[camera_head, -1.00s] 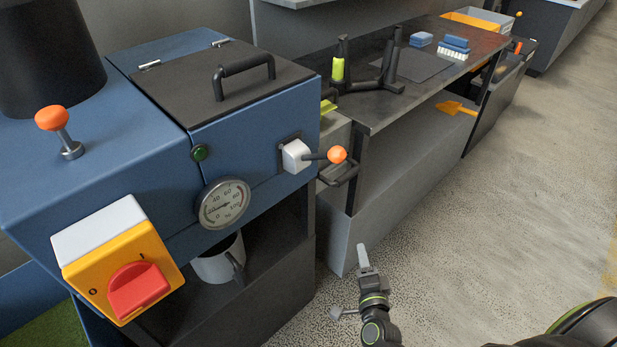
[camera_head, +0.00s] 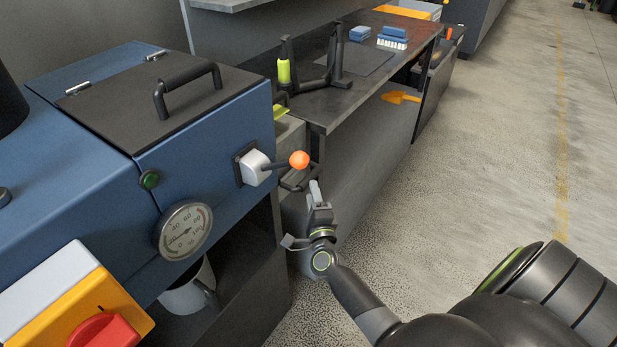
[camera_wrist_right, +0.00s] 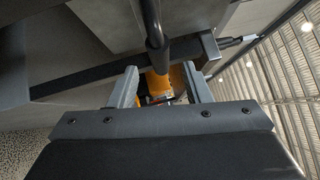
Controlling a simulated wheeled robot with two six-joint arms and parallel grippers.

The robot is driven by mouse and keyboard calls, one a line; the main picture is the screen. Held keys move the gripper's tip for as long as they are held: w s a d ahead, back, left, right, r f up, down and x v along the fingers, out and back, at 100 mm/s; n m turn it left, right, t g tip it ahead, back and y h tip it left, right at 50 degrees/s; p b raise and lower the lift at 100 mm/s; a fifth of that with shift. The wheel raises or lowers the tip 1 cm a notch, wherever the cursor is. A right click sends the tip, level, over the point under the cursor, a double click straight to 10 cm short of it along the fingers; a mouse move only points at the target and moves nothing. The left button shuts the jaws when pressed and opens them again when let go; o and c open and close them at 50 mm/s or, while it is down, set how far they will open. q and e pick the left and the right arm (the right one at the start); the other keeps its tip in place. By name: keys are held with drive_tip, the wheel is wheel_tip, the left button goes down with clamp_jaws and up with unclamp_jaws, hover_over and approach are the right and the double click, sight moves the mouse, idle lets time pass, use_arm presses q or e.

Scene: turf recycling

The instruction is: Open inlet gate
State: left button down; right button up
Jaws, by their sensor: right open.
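The blue machine carries a white block (camera_head: 255,167) with a dark lever ending in an orange ball knob (camera_head: 299,159). The lever points right, out from the machine's side. A dark hatch lid (camera_head: 150,95) with a black handle (camera_head: 185,88) lies closed on top. Which part is the inlet gate is not marked. My right gripper (camera_head: 302,217) is open, just below the orange knob and apart from it in the head view. In the right wrist view, an orange part (camera_wrist_right: 160,84) shows between its open fingers, behind a dark bar (camera_wrist_right: 155,35). My left gripper is out of view.
A gauge (camera_head: 183,230), a green button (camera_head: 149,180) and a red switch (camera_head: 104,331) sit on the machine's front. A grey workbench (camera_head: 340,100) with brushes stands behind. A mug (camera_head: 188,290) stands on the lower shelf. The floor at right is clear.

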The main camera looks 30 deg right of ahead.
sight(309, 179)
drive_tip(key=x, duration=0.6)
clamp_jaws()
